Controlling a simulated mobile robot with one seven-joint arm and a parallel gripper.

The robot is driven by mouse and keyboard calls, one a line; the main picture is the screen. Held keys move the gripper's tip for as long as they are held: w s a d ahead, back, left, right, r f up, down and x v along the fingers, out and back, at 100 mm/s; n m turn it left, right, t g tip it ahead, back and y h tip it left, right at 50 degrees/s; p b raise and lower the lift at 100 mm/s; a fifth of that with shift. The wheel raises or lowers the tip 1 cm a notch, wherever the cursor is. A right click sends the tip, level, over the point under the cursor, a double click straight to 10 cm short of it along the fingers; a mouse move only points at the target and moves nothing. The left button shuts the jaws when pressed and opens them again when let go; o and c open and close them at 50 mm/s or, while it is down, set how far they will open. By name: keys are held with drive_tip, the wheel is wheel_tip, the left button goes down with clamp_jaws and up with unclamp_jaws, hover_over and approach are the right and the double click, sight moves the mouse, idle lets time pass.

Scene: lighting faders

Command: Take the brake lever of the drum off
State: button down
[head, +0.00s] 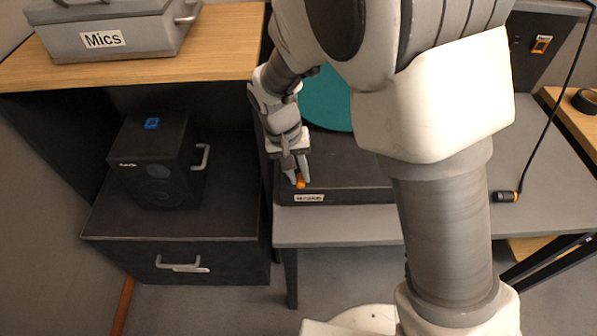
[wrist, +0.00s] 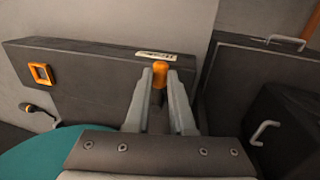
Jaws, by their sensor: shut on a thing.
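The lever with an orange tip (head: 301,182) stands at the front left corner of a low black box (head: 350,178). I take it to be the brake lever. In the wrist view the orange tip (wrist: 160,74) shows between my fingers, with a dark stem below it. My gripper (head: 296,178) points down and is shut on this lever; in the wrist view its fingers (wrist: 160,88) stand on either side of the stem. A teal disc (head: 328,100), perhaps the drum, lies on the box behind my gripper, partly hidden by my arm.
A black speaker (head: 155,165) stands on a dark drawer cabinet (head: 180,225) to the left. A grey "Mics" case (head: 120,38) sits on a wooden top.

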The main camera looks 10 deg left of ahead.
drive_tip(key=shift+a, duration=0.15)
drive_tip(key=a+m, duration=0.1)
drive_tip(key=m, duration=0.1)
drive_tip(key=m+p, duration=0.1)
drive_tip(key=m, duration=0.1)
drive_tip(key=shift+a+r+g, duration=0.1)
drive_tip(key=shift+a+g, duration=0.2)
drive_tip(key=shift+a, duration=0.05)
drive_tip(key=a+m, duration=0.1)
drive_tip(key=m, duration=0.1)
drive_tip(key=w+a+m+p, duration=0.1)
drive_tip(key=m, duration=0.1)
drive_tip(key=shift+m+g, duration=0.3)
drive_tip(key=shift+g, duration=0.1)
drive_tip(key=shift+w+a+m+g+y+p, duration=0.3)
drive_tip(key=shift+w+m+p, duration=0.35)
drive_tip(key=shift+m, duration=0.9)
drive_tip(key=shift+w+a+m+g+y+p, duration=0.1)
drive_tip(key=shift+w+a+m+y+p, duration=0.4)
drive_tip(key=shift+m, duration=1)
drive_tip(key=shift+w+a+m+g+y+p, duration=0.1)
drive_tip(key=shift+w+a+m+g+p, duration=0.15)
drive_tip(key=shift+w+m+p, duration=0.9)
drive_tip(key=shift+s+m+b, duration=0.35)
drive_tip(key=shift+s+m, duration=0.1)
drive_tip(key=shift+m, duration=0.05)
drive_tip(key=c, duration=0.8)
unclamp_jaws()
drive_tip(key=shift+o, duration=0.2)
